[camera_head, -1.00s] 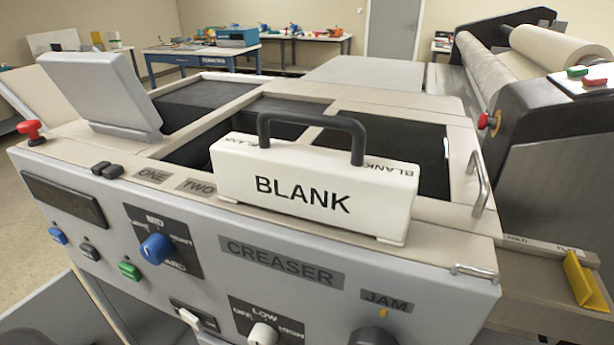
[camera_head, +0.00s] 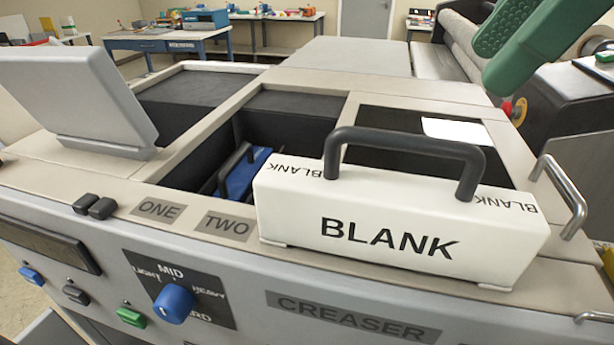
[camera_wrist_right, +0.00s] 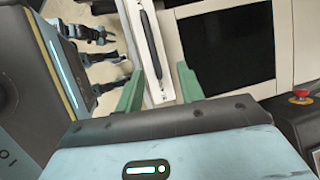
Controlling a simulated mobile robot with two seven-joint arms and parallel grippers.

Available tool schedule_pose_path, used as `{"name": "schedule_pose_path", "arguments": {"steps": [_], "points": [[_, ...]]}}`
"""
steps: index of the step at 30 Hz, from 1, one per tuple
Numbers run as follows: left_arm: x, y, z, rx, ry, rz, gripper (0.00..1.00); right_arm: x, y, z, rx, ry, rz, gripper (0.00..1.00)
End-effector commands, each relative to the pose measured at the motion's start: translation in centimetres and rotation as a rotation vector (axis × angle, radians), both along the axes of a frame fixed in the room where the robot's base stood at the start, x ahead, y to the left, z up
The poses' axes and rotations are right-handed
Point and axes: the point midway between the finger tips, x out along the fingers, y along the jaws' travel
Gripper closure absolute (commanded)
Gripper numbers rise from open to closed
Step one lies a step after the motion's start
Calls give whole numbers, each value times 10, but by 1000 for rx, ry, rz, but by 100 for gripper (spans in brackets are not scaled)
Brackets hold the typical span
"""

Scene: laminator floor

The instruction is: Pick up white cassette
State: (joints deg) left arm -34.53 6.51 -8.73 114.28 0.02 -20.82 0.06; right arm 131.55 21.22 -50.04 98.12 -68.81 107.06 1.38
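The white cassette (camera_head: 400,225), marked BLANK, sits upright on the front rim of the creaser with its dark arched handle (camera_head: 405,145) on top. My right gripper (camera_head: 490,66) is above and behind the cassette, at the upper right, with its green fingers apart and nothing held. In the right wrist view my green gripper fingers (camera_wrist_right: 158,92) are spread, and the white cassette (camera_wrist_right: 168,75) with its dark handle shows beyond the gap between them. My left gripper is in neither view.
A blue cassette (camera_head: 246,176) with a dark handle is down in a bay behind label TWO. A grey tilted panel (camera_head: 75,95) stands at the left. A metal rail (camera_head: 562,195) is close to the cassette's right end. A red button (camera_wrist_right: 301,97) shows in the wrist view.

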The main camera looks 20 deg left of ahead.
Motion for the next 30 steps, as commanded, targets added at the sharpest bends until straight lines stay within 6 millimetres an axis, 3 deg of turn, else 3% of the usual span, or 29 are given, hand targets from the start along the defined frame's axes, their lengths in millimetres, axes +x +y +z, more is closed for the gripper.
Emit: {"name": "schedule_pose_path", "arguments": {"steps": [1,3,23,30], "points": [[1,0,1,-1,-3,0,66,-15,12,-2,-35,-38,47,62],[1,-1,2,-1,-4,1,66,-16,12,-3,-36,-38,48,62],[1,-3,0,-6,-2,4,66,-10,24,-31,-39,-36,48,62],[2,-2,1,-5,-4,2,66,-3,36,-58,-37,-37,49,62]]}}
